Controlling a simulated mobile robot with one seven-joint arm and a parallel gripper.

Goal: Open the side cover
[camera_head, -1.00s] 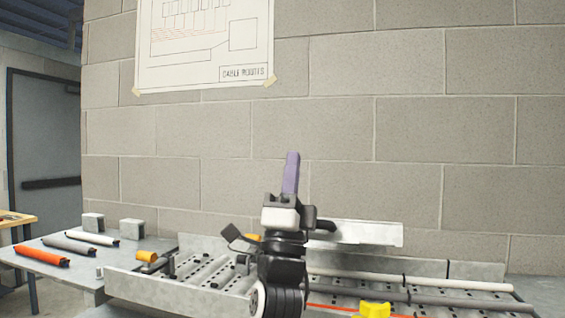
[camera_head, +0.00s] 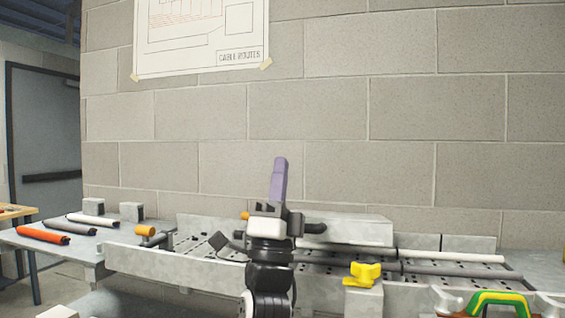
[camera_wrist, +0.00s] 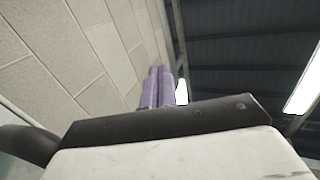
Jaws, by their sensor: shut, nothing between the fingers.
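A long grey metal tray (camera_head: 165,268) runs along the wall, with rods or cables lying inside its right part. A pale grey panel (camera_head: 352,228) stands behind my arm at the tray's back; its left end is hidden. I cannot tell for sure which panel is the side cover. A yellow winged knob (camera_head: 362,273) sits at the tray's front, right of my arm. My gripper (camera_head: 280,160) points upward above the tray, its purple fingers together and empty, apart from panel and knob. The fingers also show together in the wrist view (camera_wrist: 156,86).
Orange (camera_head: 43,236), grey (camera_head: 68,229) and white (camera_head: 94,220) rods lie on the left table. An orange-capped part (camera_head: 145,231) is at the tray's left end. A green and yellow handle-like object (camera_head: 500,299) is at the lower right. The block wall (camera_head: 400,110) stands close behind.

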